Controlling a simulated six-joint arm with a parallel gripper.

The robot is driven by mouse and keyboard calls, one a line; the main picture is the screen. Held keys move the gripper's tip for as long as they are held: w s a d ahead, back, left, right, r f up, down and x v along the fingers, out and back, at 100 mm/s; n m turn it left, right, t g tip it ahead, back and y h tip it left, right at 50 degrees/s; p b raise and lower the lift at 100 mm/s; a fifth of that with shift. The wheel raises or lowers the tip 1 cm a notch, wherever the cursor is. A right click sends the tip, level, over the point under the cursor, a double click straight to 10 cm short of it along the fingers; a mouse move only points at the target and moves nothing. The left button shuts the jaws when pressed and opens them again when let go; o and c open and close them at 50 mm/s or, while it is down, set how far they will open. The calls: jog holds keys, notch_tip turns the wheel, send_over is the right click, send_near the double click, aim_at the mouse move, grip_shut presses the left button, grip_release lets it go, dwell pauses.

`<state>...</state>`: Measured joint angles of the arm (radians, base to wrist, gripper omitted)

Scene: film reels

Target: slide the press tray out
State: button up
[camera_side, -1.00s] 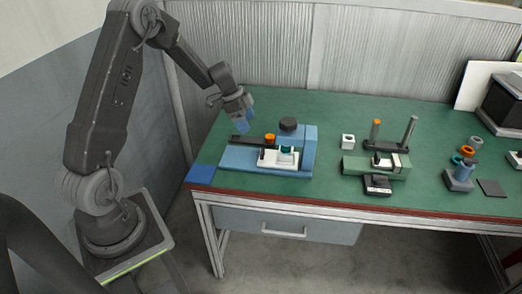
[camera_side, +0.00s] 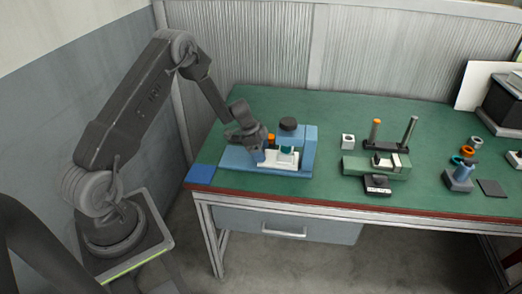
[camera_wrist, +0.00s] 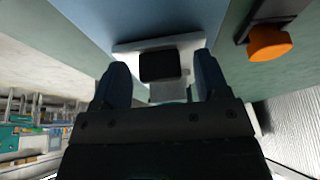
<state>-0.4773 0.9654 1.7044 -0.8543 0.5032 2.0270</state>
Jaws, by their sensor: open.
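The blue press (camera_side: 309,148) with a black round knob (camera_side: 288,123) stands on the bench. Its white tray (camera_side: 285,160) sits low in the press, with a teal piece (camera_side: 287,150) above it. The tray also shows in the wrist view (camera_wrist: 190,42), with a dark block (camera_wrist: 160,66) at its near edge. My gripper (camera_side: 258,157) is low at the tray's left end. In the wrist view my open gripper (camera_wrist: 160,62) has one blue finger on each side of the dark block. I cannot tell whether either finger touches it.
An orange knob (camera_wrist: 269,42) is close to the fingers, behind them in the side view. A blue mat (camera_side: 200,174) lies left of the press.

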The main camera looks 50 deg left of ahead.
jog(key=shift+c, duration=0.4)
grip_shut()
jog(key=s+a, duration=1.1)
dwell(0.5)
jog(key=shift+o, duration=0.4)
grip_release()
jog(key=v, duration=1.4)
